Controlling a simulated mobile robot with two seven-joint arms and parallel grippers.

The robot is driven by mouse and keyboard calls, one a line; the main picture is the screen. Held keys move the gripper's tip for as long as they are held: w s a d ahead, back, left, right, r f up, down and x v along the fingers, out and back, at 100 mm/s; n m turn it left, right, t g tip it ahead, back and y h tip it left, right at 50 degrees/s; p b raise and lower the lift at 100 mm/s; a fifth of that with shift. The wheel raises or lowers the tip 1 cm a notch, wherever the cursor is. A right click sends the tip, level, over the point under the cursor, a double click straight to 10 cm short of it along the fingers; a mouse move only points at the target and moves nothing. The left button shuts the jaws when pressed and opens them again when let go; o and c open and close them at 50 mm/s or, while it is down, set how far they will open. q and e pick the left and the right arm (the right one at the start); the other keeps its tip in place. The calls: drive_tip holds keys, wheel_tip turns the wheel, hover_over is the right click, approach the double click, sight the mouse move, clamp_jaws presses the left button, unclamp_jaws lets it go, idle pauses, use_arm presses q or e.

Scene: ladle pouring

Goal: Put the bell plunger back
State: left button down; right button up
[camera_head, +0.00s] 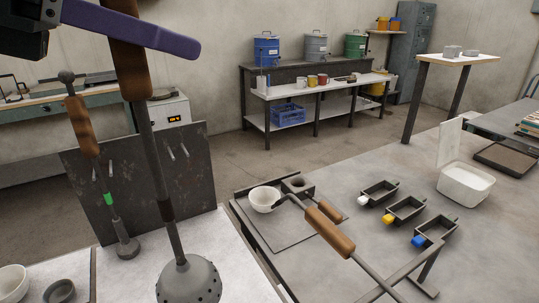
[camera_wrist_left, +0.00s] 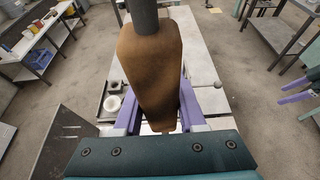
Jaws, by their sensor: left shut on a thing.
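The bell plunger has a brown wooden handle, a long dark rod and a grey perforated bell (camera_head: 188,280). My left gripper (camera_head: 150,30) is shut on its handle, with a purple finger along it at the upper left. In the left wrist view the brown handle (camera_wrist_left: 150,62) sits between the purple fingers (camera_wrist_left: 158,112). The bell is low in the head view, over the white tabletop; I cannot tell whether it touches. My right gripper (camera_wrist_left: 295,91) shows only at the right of the left wrist view, with its two fingers apart and nothing between them.
A dark upright panel (camera_head: 190,190) with small hooks stands behind the bell. A second wooden-handled tool (camera_head: 109,199) with a green band stands left of it. Bowls (camera_head: 12,283) sit at lower left. The grey table holds a ladle (camera_head: 328,229), a white bowl (camera_head: 264,198) and small trays (camera_head: 405,208).

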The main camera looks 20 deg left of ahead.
use_arm(q)
wheel_tip(320, 180, down, 18)
drive_tip(key=b, duration=0.4)
drive_tip(key=shift+f, duration=0.35)
drive_tip(key=shift+c, duration=2.4)
unclamp_jaws()
